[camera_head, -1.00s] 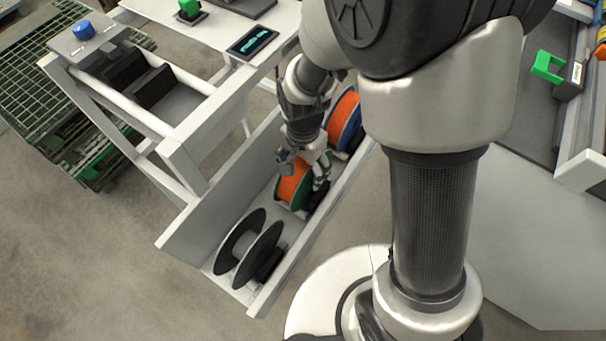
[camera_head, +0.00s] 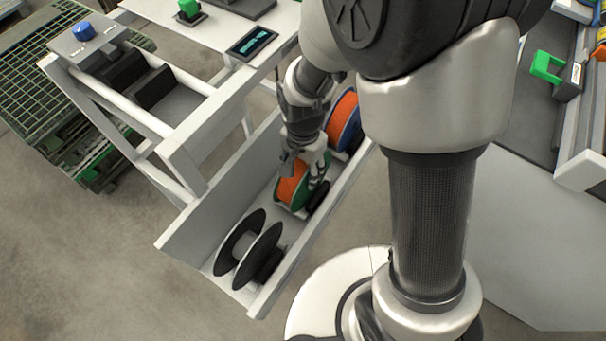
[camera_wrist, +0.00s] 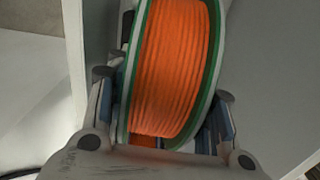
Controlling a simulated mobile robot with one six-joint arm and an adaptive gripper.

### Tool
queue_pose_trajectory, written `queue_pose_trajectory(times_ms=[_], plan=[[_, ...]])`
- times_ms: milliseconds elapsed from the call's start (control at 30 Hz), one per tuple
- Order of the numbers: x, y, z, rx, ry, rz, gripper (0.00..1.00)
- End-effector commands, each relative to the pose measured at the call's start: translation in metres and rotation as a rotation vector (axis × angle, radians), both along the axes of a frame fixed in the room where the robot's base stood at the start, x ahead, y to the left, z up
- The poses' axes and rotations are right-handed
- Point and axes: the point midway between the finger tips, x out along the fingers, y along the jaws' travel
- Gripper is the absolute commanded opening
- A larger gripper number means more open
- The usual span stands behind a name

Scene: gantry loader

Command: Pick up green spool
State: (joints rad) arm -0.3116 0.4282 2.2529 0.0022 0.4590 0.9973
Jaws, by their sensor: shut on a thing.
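The green spool (camera_head: 290,191) has green flanges and an orange winding. It stands upright in the middle of a long white tray (camera_head: 183,233). My gripper (camera_head: 303,172) reaches down on it from above and is shut on it. In the wrist view the spool (camera_wrist: 174,70) fills the middle, with the fingers of my gripper (camera_wrist: 165,125) against its two flanges. The spool's lower part is hidden by the gripper and the tray wall.
A blue-flanged orange spool (camera_head: 344,121) stands behind it in the tray. An empty black spool (camera_head: 237,250) stands in front. A white workbench frame (camera_head: 196,140) is close on the left. My own base is at the lower right.

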Motion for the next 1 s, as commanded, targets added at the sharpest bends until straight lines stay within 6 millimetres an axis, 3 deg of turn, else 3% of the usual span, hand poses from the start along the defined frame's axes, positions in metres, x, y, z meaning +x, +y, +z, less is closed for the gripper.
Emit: queue_pose_trajectory(times_ms=[267, 633, 867, 1000], plan=[[0.0, 0.0, 0.0, 0.0, 0.0, 0.0, 0.05], [0.001, 0.0, 0.006, 0.001, -0.003, 0.0, 0.05], [0.001, 0.0, 0.035, 0.001, -0.005, 0.0, 0.05], [0.002, 0.001, 0.065, 0.002, -0.007, 0.0, 0.05]])
